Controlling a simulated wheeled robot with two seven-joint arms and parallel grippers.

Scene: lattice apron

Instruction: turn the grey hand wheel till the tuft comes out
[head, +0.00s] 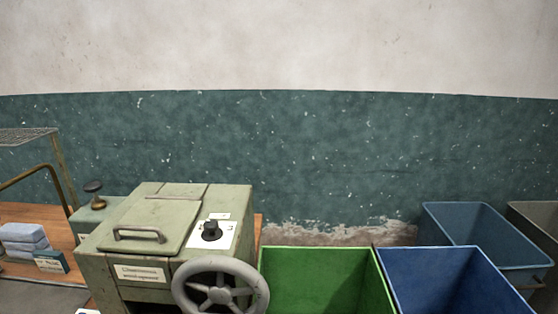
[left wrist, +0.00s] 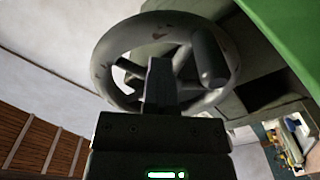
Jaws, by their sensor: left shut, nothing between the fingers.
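The grey hand wheel (head: 222,262) is on the front of a pale green machine (head: 130,232), with its lower edge cut off by the head picture. In the left wrist view the wheel (left wrist: 104,62) shows close up, scuffed, with spokes and a handle peg (left wrist: 208,58). My left gripper (left wrist: 160,68) is shut and empty. Its fingers overlap the wheel's lower rim and reach toward the spokes, left of the peg; I cannot tell whether they touch. My left gripper is not clearly visible in the head view. My right gripper is in neither view. I see no tuft.
A green bin (head: 318,250) stands right of the machine, then a blue bin (head: 436,252). Another blue-grey bin (head: 484,212) stands behind. On the left, folded cloths (head: 24,240) lie on a wooden bench (head: 40,212). A black knob (head: 211,231) is on the machine's top.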

